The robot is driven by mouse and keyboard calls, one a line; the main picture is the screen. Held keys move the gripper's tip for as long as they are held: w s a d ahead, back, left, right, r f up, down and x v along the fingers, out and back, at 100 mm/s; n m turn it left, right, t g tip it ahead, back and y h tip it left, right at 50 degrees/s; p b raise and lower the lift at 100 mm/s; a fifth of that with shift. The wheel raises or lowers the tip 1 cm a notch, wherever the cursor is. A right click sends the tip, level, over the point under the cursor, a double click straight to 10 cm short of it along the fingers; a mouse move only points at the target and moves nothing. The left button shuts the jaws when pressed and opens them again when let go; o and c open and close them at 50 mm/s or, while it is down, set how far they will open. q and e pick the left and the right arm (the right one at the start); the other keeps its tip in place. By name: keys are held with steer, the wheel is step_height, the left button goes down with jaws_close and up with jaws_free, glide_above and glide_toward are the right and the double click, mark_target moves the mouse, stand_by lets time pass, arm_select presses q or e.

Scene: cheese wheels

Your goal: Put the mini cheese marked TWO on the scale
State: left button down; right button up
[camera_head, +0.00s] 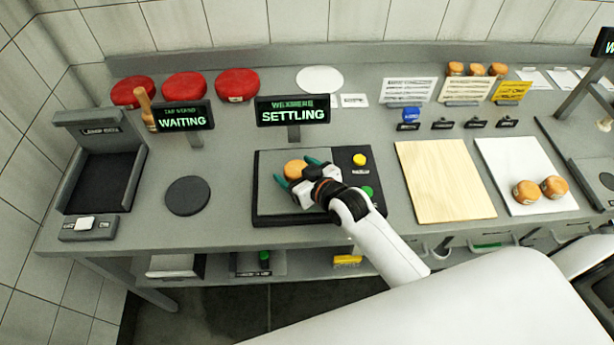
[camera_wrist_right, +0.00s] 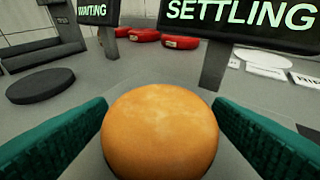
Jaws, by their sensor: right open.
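An orange mini cheese (camera_head: 295,169) is on the plate of the scale (camera_head: 268,212). The scale's display (camera_head: 292,111) reads SETTLING. My right gripper (camera_head: 300,174) is over the scale plate, with its green fingers on either side of the cheese. In the right wrist view the cheese (camera_wrist_right: 160,132) sits between the open fingers, with small gaps visible. I cannot see a number on this cheese. Two more mini cheeses (camera_head: 526,191) (camera_head: 554,187) are on a white board (camera_head: 500,160) at the right. My left gripper is not in view.
A wooden board (camera_head: 446,182) lies right of the scale. A dark round pad (camera_head: 187,196) and a WAITING display (camera_head: 183,117) are on the left. Red cheese wheels (camera_head: 236,84) line the back. More mini cheeses (camera_head: 476,70) stand at the back right. Yellow (camera_head: 359,160) and green (camera_head: 368,192) buttons are beside the plate.

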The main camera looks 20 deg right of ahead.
steer(key=b+v, duration=0.1)
steer(key=v, duration=1)
steer(key=shift+s+d+r, duration=0.15)
steer(key=shift+s, duration=0.2)
